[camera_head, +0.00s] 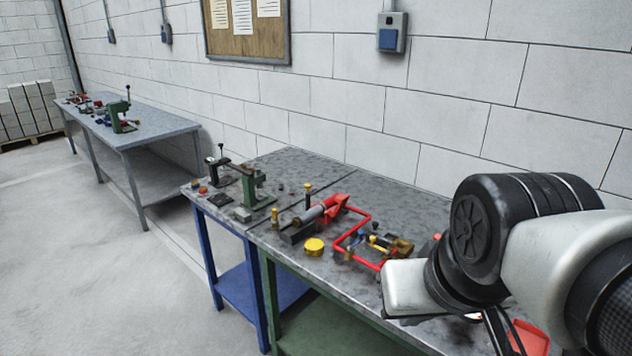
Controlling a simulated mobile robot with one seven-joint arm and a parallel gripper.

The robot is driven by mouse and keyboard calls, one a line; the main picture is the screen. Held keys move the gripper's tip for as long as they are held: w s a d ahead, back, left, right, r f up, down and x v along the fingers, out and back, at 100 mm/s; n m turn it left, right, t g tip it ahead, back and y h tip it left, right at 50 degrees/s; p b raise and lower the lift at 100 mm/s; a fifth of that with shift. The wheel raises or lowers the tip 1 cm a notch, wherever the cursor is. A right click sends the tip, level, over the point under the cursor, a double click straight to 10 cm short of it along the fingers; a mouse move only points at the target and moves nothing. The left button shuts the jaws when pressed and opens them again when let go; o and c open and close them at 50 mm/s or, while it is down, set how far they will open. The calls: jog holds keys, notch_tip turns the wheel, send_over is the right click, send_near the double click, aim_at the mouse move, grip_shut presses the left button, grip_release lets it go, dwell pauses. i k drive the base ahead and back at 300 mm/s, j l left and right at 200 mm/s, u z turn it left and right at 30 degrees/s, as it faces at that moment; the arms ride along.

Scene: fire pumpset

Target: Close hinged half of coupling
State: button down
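A grey cylinder with a red part at its right end (315,213) lies on a dark block on the workbench and may be the coupling. At this size I cannot make out a hinged half or whether it stands open. My arm fills the right side of the picture, over the right part of the bench. Thin dark parts under my wrist (500,335) may belong to my gripper. Its fingertips do not show clearly, so I cannot tell whether it is open or shut. My arm is well to the right of the grey cylinder.
A red tubular frame (345,237) with brass and yellow fittings (390,243) lies between the cylinder and my arm. A yellow round knob (314,246) is near the front edge. A green press (252,190) stands at left. A block wall (440,110) runs behind the bench.

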aim_at(342, 199)
jog(key=l, duration=0.1)
jog(key=i+j+z, duration=0.1)
jog(key=z, duration=0.25)
jog(key=i+j+z, duration=0.1)
jog(key=z, duration=0.25)
jog(key=j+z, duration=0.35)
jog(key=i+j+z, duration=0.1)
jog(key=j, duration=0.25)
jog(key=i+j+z, duration=0.15)
jog(key=j, duration=0.2)
jog(key=j+z, duration=0.1)
jog(key=j, duration=0.25)
jog(key=i+j, duration=0.1)
jog(key=j, duration=0.9)
jog(key=i+j, duration=0.15)
jog(key=j, duration=0.4)
jog(key=l+z, duration=0.05)
